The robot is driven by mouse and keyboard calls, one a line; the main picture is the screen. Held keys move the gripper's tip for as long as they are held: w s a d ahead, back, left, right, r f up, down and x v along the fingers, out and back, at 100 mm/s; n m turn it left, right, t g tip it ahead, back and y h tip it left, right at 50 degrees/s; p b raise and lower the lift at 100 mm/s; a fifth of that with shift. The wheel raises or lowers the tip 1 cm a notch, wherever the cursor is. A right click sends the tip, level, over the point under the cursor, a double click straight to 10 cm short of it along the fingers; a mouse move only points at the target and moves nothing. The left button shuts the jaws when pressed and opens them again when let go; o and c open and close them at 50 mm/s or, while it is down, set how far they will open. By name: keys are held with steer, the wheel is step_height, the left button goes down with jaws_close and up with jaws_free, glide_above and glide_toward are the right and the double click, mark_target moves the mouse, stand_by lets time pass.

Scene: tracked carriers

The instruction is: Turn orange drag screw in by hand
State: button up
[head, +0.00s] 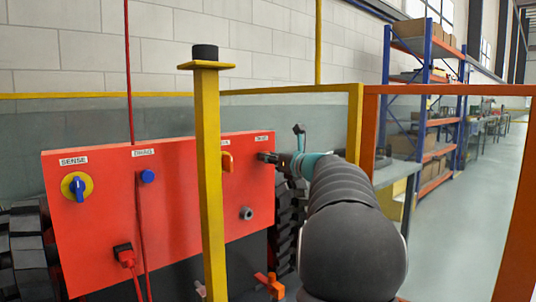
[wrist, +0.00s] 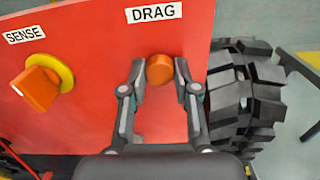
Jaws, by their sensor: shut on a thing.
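The orange drag screw (wrist: 159,69) is a round knob on the red panel (wrist: 95,60), under the DRAG label (wrist: 155,13) in the wrist view. My gripper (wrist: 160,78) has one finger on each side of it and is shut on it. In the head view my gripper (head: 268,157) reaches the panel's right part, under a small label; the screw itself is hidden there by the fingers. How far the screw sits in the panel cannot be told.
Left of the screw is an orange SENSE knob (wrist: 38,88) on a yellow disc. A yellow post (head: 209,180) stands in front of the panel. A blue SENSE knob (head: 78,187) and a blue drag screw (head: 147,176) are farther left. A black track (wrist: 240,95) lies to the right.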

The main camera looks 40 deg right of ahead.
steer(key=m+p, duration=0.1)
steer(key=m, duration=0.7)
steer(key=o, duration=1)
steer(key=shift+o, duration=0.2)
steer(key=s+d, duration=0.1)
steer(key=s, duration=1.1)
